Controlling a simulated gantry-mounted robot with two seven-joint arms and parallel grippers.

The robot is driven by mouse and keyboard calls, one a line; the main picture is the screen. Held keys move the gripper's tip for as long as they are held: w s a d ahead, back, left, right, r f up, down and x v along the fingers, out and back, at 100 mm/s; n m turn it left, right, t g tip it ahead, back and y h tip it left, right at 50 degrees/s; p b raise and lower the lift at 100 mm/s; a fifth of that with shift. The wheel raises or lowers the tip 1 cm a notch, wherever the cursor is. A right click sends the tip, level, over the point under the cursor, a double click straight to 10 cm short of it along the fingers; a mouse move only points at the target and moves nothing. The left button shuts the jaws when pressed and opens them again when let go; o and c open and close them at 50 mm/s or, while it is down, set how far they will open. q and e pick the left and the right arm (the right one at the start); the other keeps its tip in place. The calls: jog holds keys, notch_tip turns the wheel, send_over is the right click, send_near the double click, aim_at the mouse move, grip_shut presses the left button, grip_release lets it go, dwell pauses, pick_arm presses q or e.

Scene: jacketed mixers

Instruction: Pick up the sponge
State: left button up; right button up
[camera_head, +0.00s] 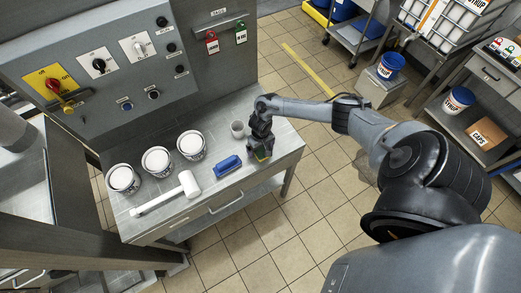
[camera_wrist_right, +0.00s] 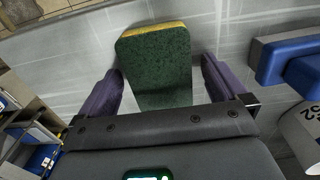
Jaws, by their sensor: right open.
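The sponge (camera_wrist_right: 158,62), dark green with a yellow layer along its far edge, shows in the right wrist view on the grey bench top. In the head view a small part of the sponge (camera_head: 263,155) shows under my right gripper (camera_head: 262,150), near the bench's right front corner. My right gripper (camera_wrist_right: 162,88) is open, with one purple finger on each side of the sponge's near part. Small gaps seem to show between the fingers and the sponge. The sponge's near end is hidden behind the gripper body. My left gripper is not in view.
A blue block-like tool (camera_head: 227,165) lies left of my right gripper, also seen in the wrist view (camera_wrist_right: 285,62). A white mallet (camera_head: 168,194) and white-topped tubs (camera_head: 157,160) occupy the bench's left. A control panel (camera_head: 97,68) rises behind.

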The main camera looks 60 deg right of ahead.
jog(key=c, duration=1.1)
jog(key=shift+r, duration=0.1)
jog(key=shift+c, duration=0.2)
